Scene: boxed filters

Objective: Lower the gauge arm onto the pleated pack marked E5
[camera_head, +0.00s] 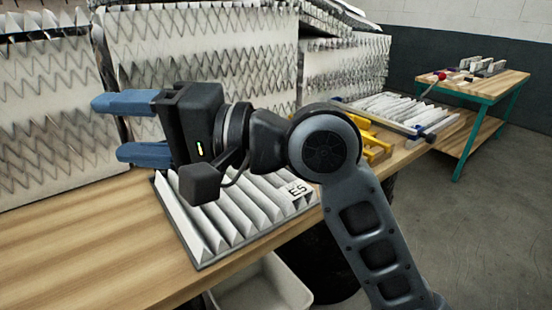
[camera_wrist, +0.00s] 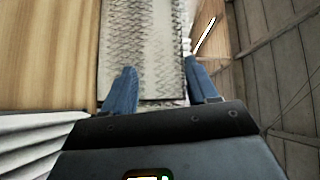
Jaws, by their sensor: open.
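The pleated pack marked E5 (camera_head: 236,222) lies on the wooden bench, its white pleats facing up and its label at the right end. White pleats (camera_wrist: 40,145) also show at the lower left of the wrist view. My gripper (camera_head: 112,128) is open and empty above and behind the pack, its blue fingers pointing left. In the wrist view my gripper (camera_wrist: 160,66) has a gap between its fingers. A grey bar (camera_head: 385,119) lies across the bench beyond my arm, by yellow parts; I cannot tell whether it is the gauge arm. My wrist hides part of the E5 pack.
Tall pleated panels (camera_head: 200,50) stand along the back of the bench (camera_head: 90,250). A second pleated pack (camera_head: 400,108) lies farther along. A white bin (camera_head: 262,290) is below the front edge. A green-legged table (camera_head: 508,85) stands at the far right. The bench's left part is clear.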

